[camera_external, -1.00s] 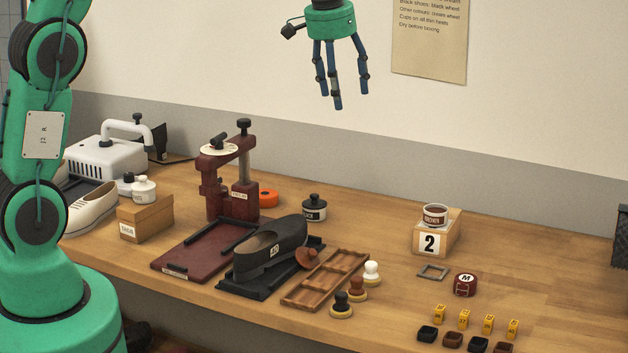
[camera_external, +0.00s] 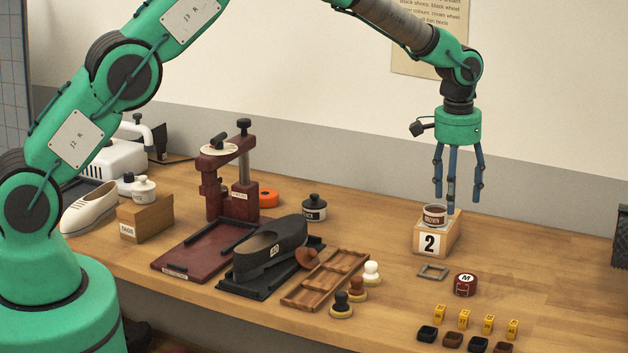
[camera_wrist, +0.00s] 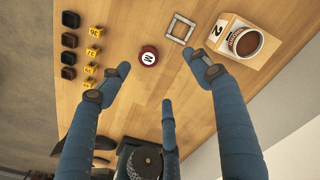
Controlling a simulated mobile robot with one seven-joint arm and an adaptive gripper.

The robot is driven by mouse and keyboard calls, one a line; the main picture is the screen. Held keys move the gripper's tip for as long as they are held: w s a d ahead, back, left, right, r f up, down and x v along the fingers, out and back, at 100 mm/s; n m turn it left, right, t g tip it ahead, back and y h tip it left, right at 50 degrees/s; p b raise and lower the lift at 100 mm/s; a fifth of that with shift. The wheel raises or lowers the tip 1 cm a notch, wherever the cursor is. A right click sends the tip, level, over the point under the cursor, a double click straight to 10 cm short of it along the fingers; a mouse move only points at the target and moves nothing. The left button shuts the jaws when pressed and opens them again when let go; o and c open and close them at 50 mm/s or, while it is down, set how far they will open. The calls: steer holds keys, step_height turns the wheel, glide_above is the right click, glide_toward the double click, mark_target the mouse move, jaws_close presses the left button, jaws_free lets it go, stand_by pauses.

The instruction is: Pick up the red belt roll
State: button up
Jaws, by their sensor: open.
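The red belt roll (camera_external: 465,284) is a small dark red cylinder with a white label marked M on top. It stands upright on the wooden table at the right, in front of the numbered box. It also shows in the wrist view (camera_wrist: 148,57), near the top middle, between the tips of two fingers in the picture. My gripper (camera_external: 457,202) has three blue fingers, spread, pointing down and empty. It hangs above the table near the numbered box, apart from the roll. In the wrist view my gripper (camera_wrist: 158,77) is also open with nothing between its fingers.
A box marked 2 (camera_external: 452,236) carries a brown tin (camera_external: 434,213) close to my fingertips. A grey square frame (camera_external: 433,272) lies just left of the roll. Yellow number tags (camera_external: 464,318) and small dark trays (camera_external: 453,340) sit in front. Table right of the roll is clear.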

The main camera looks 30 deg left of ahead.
glide_above(465, 279)
step_height(465, 279, down, 6)
steer(key=r, duration=0.1)
steer(key=shift+w+f, duration=0.2)
steer(key=shift+f, duration=0.05)
steer(key=shift+f, duration=4.35)
steer(key=shift+s+f, duration=0.1)
steer(key=shift+f, duration=2.5)
steer(key=c, duration=1.3)
